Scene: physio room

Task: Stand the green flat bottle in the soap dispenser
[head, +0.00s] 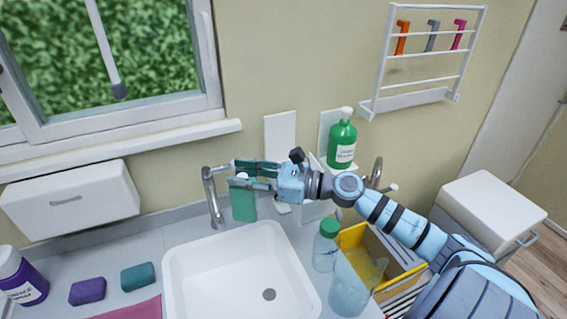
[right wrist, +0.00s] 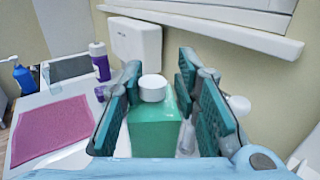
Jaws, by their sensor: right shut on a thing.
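The green flat bottle (head: 243,207) has a white cap and hangs upright below my right gripper (head: 236,173), near the wall behind the sink. In the right wrist view, the green flat bottle (right wrist: 154,132) is between the two finger pads, and the gripper is shut on it. A white wall plate (head: 280,138), apparently the soap dispenser, is just right of the gripper. Its lower part is mostly hidden by my right arm. A second white plate beside it carries a rounder green bottle (head: 342,146) with a white pump. My left gripper is not in view.
A tap (head: 211,195) stands close left of the held bottle. The white sink (head: 240,270) lies in front. A clear green-capped bottle (head: 326,245) and yellow crate (head: 352,238) are at right. Purple (head: 87,291) and teal (head: 138,276) blocks lie left.

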